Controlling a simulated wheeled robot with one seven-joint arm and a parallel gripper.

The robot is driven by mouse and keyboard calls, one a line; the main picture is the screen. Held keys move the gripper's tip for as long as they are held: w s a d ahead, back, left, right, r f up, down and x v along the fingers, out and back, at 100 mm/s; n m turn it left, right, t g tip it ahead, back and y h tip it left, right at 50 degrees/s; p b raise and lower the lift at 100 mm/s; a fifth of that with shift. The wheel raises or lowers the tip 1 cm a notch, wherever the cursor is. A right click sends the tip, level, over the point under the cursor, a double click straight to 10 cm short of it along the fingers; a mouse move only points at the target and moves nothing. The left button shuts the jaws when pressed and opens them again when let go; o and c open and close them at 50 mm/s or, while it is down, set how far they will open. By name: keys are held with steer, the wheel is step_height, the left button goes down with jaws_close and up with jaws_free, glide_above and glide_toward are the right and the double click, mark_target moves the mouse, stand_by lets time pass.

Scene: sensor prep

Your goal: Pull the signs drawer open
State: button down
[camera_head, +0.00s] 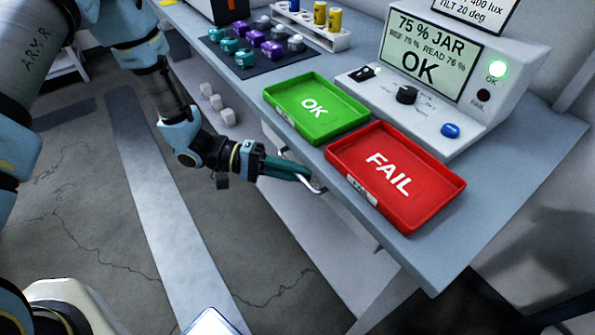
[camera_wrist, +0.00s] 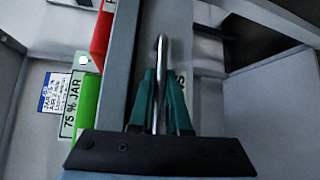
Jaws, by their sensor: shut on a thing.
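My gripper (camera_head: 312,181) is at the front edge of the workbench, below the trays. Its green fingers are shut on a metal bar handle (camera_head: 318,189). In the wrist view the handle (camera_wrist: 161,52) runs between the two fingers (camera_wrist: 161,98). The light grey drawer front (camera_wrist: 182,45) lies behind the handle, with part of a dark letter label showing beside the right finger. The fingers hide most of that label. In the head view the bench edge and my gripper hide much of the drawer, and I cannot tell how far it stands out.
A green OK tray (camera_head: 345,122) and a red FAIL tray (camera_head: 440,199) sit on the bench top (camera_head: 505,180) above the handle. A tester with a screen (camera_head: 430,52) stands behind them. Several small white blocks (camera_head: 216,102) are left of my gripper. The floor in front is clear.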

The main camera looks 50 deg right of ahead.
steer(key=w+a+b, duration=0.1)
steer(key=w+a, duration=0.2)
steer(key=a, duration=0.7)
steer(key=w+a+b, duration=0.1)
steer(key=w+a, duration=0.2)
steer(key=a, duration=0.6)
steer(key=shift+w+a, duration=0.15)
steer(key=shift+a, duration=0.2)
steer(key=c, duration=1.2)
jaws_free()
steer(key=shift+o, duration=0.2)
steer(key=shift+b, duration=0.3)
steer(key=b+v, duration=0.2)
steer(key=v, duration=0.9)
